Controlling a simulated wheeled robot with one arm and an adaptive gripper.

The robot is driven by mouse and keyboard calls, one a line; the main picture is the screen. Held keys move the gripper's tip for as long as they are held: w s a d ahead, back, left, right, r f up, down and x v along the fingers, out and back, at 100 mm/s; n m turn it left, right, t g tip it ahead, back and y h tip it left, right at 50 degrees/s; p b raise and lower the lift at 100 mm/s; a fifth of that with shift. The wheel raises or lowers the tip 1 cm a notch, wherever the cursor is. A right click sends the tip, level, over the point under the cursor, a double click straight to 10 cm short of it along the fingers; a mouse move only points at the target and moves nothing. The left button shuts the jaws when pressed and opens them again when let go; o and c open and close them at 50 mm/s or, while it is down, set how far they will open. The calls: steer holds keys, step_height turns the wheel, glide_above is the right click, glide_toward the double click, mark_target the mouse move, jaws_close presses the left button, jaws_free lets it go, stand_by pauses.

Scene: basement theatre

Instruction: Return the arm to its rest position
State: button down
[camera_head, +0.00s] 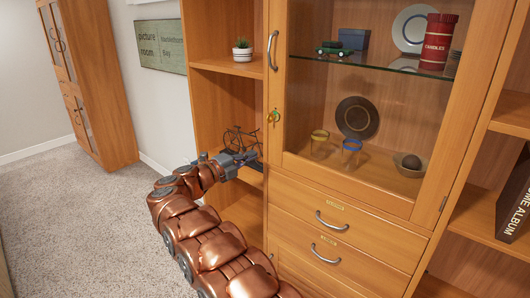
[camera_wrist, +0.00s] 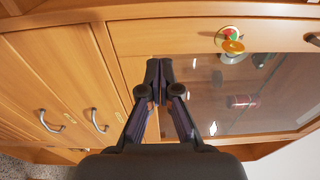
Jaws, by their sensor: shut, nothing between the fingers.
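My copper-coloured arm (camera_head: 205,240) reaches up from the bottom of the head view to the wooden cabinet. My gripper (camera_head: 247,157) is at its end, in front of the cabinet's left open shelves and close to the left edge of the glass door. In the wrist view the two dark fingers of my gripper (camera_wrist: 159,75) meet at their tips, shut and empty. Behind them is the cabinet front with the glass door (camera_wrist: 240,90). Whether the fingertips touch the cabinet cannot be told.
A round green-and-orange lock piece (camera_wrist: 230,42) is on the door frame. The glass door (camera_head: 385,80) looks closed, with drawers (camera_head: 335,230) below. A model bicycle (camera_head: 240,138) stands on the shelf by my gripper. Carpet (camera_head: 75,220) is clear at left.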

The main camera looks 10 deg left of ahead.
steer(key=w+a+r+n+t+y, duration=0.1)
steer(key=w+r+n+t+y, duration=0.15)
steer(key=r+n+y, duration=0.45)
steer(key=w+r+n+t+y, duration=0.2)
steer(key=r+n+t+y, duration=0.15)
steer(key=r, duration=0.45)
steer(key=s+d+f+n+g, duration=0.5)
steer(key=s+d, duration=0.5)
steer(key=s, duration=1)
steer(key=s+d+f+n+g+y, duration=0.1)
steer(key=s+d+f+n+g, duration=0.4)
steer(key=s, duration=1.5)
steer(key=s+d+f+n+g, duration=0.5)
steer(key=s+d+f+g, duration=0.6)
steer(key=s+d, duration=0.6)
steer(key=s+f, duration=0.2)
steer(key=s, duration=0.1)
steer(key=shift+s+d+f+n+g, duration=0.2)
steer(key=shift+d+f+n+g, duration=0.1)
steer(key=shift+f+n, duration=0.1)
steer(key=c, duration=1.9)
jaws_free()
steer(key=shift+y, duration=0.25)
